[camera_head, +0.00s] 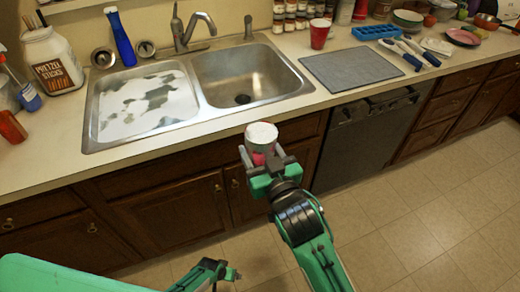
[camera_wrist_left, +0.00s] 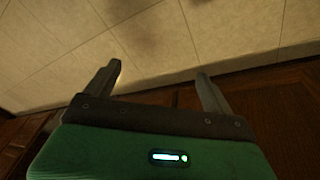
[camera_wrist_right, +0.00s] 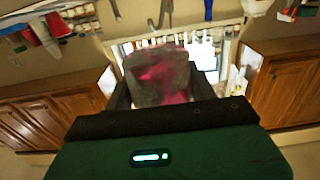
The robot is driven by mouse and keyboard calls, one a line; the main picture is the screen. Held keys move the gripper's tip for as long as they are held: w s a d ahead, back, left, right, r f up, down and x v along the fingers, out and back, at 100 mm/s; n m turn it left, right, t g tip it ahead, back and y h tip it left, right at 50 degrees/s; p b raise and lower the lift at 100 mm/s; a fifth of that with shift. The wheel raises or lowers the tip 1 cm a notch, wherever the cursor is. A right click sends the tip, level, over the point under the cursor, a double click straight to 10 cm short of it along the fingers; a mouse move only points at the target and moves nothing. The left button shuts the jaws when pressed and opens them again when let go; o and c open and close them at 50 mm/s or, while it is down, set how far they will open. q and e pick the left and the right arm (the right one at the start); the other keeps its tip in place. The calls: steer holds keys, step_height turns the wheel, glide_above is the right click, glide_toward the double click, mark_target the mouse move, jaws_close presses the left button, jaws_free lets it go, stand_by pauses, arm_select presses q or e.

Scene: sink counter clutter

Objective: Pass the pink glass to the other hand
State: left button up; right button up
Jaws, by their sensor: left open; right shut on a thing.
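The pink glass (camera_head: 262,134) is held in front of the counter edge, below the sink. It has a pale whitish top and pink lower down. My right gripper (camera_head: 264,160) is shut on it. In the right wrist view the glass (camera_wrist_right: 160,78) shows grey and pink between the fingers. My left gripper (camera_head: 230,273) is low, near the bottom of the head view, left of and below the glass, apart from it. In the left wrist view its fingers (camera_wrist_left: 160,72) are spread with nothing between them.
The counter edge (camera_head: 190,138) and the wooden cabinets (camera_head: 185,205) stand just beyond both grippers. A double sink (camera_head: 245,75) is set in the counter. A red cup (camera_head: 319,35) and a grey mat (camera_head: 350,67) are to its right. The tiled floor (camera_head: 430,215) is clear.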

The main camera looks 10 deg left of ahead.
arm_select(q)
steer(key=s+a+f, duration=0.2)
steer(key=s, duration=0.8)
steer(key=s+a+f+m+g+y, duration=0.1)
steer(key=s+a+f, duration=0.2)
steer(key=s, duration=0.7)
steer(key=s+a+f, duration=0.2)
steer(key=s, duration=0.8)
steer(key=shift+a+f+m+y, duration=0.25)
steer(key=shift+m+y, duration=0.05)
steer(key=shift+y, duration=0.1)
